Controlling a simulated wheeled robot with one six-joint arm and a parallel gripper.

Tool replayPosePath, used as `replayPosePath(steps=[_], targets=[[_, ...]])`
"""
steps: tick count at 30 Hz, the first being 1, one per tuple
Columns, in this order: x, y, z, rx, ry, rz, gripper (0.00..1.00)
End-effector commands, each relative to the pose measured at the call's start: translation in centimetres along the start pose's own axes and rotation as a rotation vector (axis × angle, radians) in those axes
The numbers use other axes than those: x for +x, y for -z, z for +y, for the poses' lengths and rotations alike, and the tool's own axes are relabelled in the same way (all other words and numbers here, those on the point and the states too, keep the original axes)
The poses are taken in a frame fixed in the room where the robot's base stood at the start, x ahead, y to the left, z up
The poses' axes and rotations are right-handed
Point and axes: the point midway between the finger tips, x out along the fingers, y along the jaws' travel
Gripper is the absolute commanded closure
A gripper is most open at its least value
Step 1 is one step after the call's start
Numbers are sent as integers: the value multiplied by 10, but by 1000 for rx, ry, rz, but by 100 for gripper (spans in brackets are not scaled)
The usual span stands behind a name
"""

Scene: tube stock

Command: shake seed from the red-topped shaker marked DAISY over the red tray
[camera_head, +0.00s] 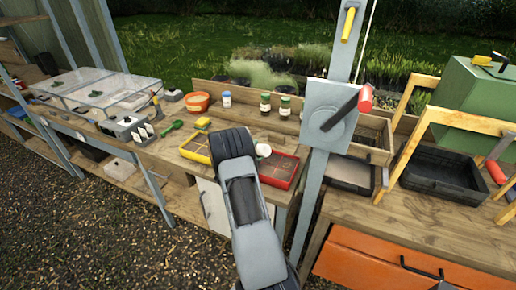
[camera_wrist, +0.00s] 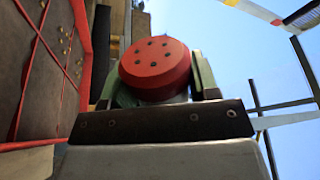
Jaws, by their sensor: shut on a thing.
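My gripper (camera_wrist: 157,82) is shut on a shaker with a red, holed top (camera_wrist: 155,68). The holes face the wrist camera, and the shaker looks tipped well over from upright. Its label is out of sight, so the name cannot be read. In the head view, my arm hides the fingers; a pale round end (camera_head: 263,149) beside the arm seems to be the shaker's. The red tray (camera_head: 273,184) lies on the bench, just right of my arm. In the wrist view, the red tray (camera_wrist: 86,55) is at the left, with several pale seeds (camera_wrist: 65,42) on its dark, red-lined floor.
A yellow tray (camera_head: 187,155) lies left of my arm. White-topped and green bottles (camera_head: 265,104) stand at the bench's back. A post with a grey plate (camera_head: 326,112) rises right of the red tray. A black tray (camera_head: 450,178) and wooden frames stand farther right.

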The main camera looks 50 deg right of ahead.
Motion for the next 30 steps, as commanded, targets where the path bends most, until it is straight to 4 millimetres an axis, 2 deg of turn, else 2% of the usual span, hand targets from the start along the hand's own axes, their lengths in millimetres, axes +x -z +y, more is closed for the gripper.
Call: replayPosePath(steps=[12, 20, 30], targets=[[-2, 1, 0, 0, 0, 1, 69], [-8, -14, 28, -1, -1, -1, 69], [-10, -15, 33, -10, -11, -7, 69]])
